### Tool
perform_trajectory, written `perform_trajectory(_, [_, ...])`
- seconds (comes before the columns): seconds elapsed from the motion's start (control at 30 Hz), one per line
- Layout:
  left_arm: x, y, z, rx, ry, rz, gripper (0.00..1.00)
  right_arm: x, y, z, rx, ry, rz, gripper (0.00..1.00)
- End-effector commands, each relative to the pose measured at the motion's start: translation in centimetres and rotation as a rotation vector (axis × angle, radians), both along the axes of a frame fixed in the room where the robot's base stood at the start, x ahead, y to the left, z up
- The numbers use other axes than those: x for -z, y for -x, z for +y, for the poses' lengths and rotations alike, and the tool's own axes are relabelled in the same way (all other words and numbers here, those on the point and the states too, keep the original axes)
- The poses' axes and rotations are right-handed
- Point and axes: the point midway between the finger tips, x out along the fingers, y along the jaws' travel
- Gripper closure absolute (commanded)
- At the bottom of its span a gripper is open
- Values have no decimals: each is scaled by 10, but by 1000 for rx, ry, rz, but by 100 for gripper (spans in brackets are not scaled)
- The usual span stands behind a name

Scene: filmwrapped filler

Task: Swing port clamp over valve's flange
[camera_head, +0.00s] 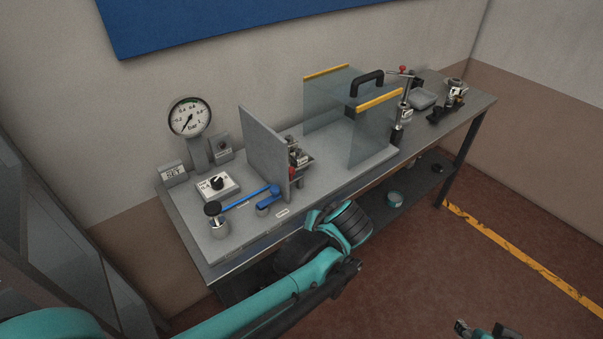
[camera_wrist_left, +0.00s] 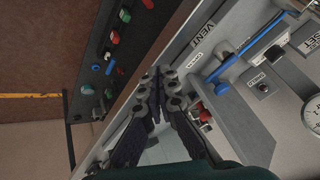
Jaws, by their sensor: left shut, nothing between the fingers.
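A metal fitting with a red part (camera_head: 298,158) is on the right face of an upright grey plate (camera_head: 265,140). It looks like the port and its clamp, but is too small to tell the clamp's position. Its red part also shows in the left wrist view (camera_wrist_left: 202,112). A small metal valve-like piece (camera_head: 454,90) sits in a black holder at the bench's right end. My left gripper (camera_wrist_left: 156,80) is shut and empty, near the bench's front edge. In the head view my wrist hides its fingers. My right gripper (camera_head: 484,330) is partly cut off at the bottom edge.
Clear guards with yellow edges (camera_head: 380,98) and a black handle stand mid-bench. A red-topped post (camera_head: 402,100) is right of them. A gauge (camera_head: 190,117), black knob (camera_head: 217,184) and blue lever (camera_head: 268,197) are at left. A lower shelf (camera_head: 425,185) holds small parts.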

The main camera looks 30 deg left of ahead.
Motion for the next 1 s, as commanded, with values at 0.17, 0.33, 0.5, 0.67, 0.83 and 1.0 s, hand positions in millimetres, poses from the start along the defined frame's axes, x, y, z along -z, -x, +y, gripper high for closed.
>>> perform_trajectory(0.17, [-21,-49,5,-264,-216,-148,100,-17,0,0,0,0,0,60])
perform_trajectory(0.33, [-37,-78,-9,-483,-388,-409,100,-28,0,0,0,0,0,60])
perform_trajectory(0.5, [-44,-87,-28,-615,-480,-655,100,-34,0,0,0,0,0,60])
perform_trajectory(0.67, [-45,-86,-38,-666,-511,-773,100,-36,0,0,0,0,0,60])
perform_trajectory(0.83, [-45,-86,-40,-675,-515,-794,100,-36,0,0,0,0,0,60])
perform_trajectory(1.0, [-45,-86,-39,-674,-514,-792,100,-36,0,0,0,0,0,60])
